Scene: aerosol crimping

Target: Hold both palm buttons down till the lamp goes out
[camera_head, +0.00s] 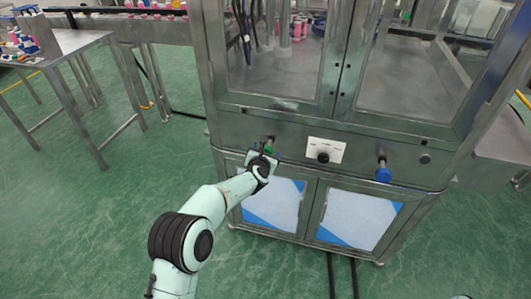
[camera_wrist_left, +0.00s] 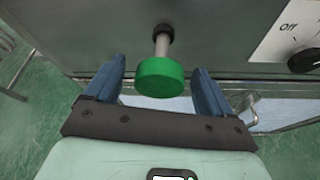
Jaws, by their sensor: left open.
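A green palm button (camera_head: 269,149) sits on a short stem on the left of the metal cabinet's front panel. In the left wrist view the green button (camera_wrist_left: 163,77) lies between my left gripper's two blue fingers (camera_wrist_left: 158,74), which are apart; I cannot tell whether they touch it. In the head view my left gripper (camera_head: 263,156) partly covers this button. A blue palm button (camera_head: 383,173) sticks out on the right of the same panel, with nothing at it. I cannot make out a lit lamp. My right gripper is not in view.
A black knob on a white plate (camera_head: 324,150) sits between the buttons, with "Off" printed on it. A small round fitting (camera_head: 425,158) is at the panel's right. Glass doors are above, and lower doors below. A steel table (camera_head: 75,42) stands at left. The green floor in front is clear.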

